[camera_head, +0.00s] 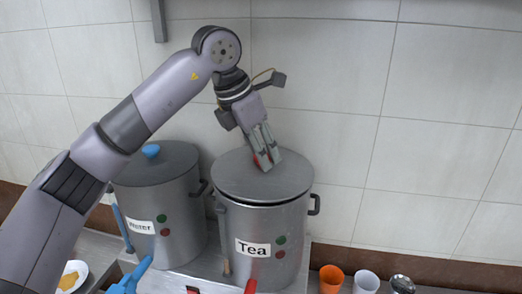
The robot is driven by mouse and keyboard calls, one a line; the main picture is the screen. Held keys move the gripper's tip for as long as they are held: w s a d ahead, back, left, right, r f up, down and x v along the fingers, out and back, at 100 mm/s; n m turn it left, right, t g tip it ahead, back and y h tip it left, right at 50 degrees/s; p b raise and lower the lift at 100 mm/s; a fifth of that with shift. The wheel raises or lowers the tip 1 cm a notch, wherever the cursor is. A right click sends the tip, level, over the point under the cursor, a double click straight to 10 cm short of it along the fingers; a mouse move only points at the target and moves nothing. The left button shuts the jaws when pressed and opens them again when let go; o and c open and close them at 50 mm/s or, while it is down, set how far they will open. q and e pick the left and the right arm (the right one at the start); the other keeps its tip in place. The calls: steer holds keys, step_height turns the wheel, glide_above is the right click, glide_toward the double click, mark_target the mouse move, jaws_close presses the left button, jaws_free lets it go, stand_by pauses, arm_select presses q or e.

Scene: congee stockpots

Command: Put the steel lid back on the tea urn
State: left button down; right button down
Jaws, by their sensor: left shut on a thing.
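The tea urn (247,265) is a large steel pot with a "Tea" label, a green dot and a red dot on its front. The flat round steel lid (238,185) lies over the urn's mouth and looks roughly level and centred. I cannot tell whether it touches the rim all the way round. My left gripper (264,162) points down at the middle of the lid, shut on its red knob, which is mostly hidden between the fingers. My right gripper is not in view.
A second steel pot (180,240), labelled "Water", stands close on the left, its lid on with a blue knob (151,151). An orange cup (331,279), a white cup (366,283) and a plate (75,272) are near the front. The tiled wall (420,100) is close behind.

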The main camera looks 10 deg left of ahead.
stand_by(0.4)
arm_select(q)
steer(key=shift+f+b, duration=0.3)
steer(key=shift+f, duration=0.1)
stand_by(0.4)
steer(key=c, duration=1.1)
jaws_free()
steer(key=shift+o, duration=0.2)
steer(key=o, duration=0.5)
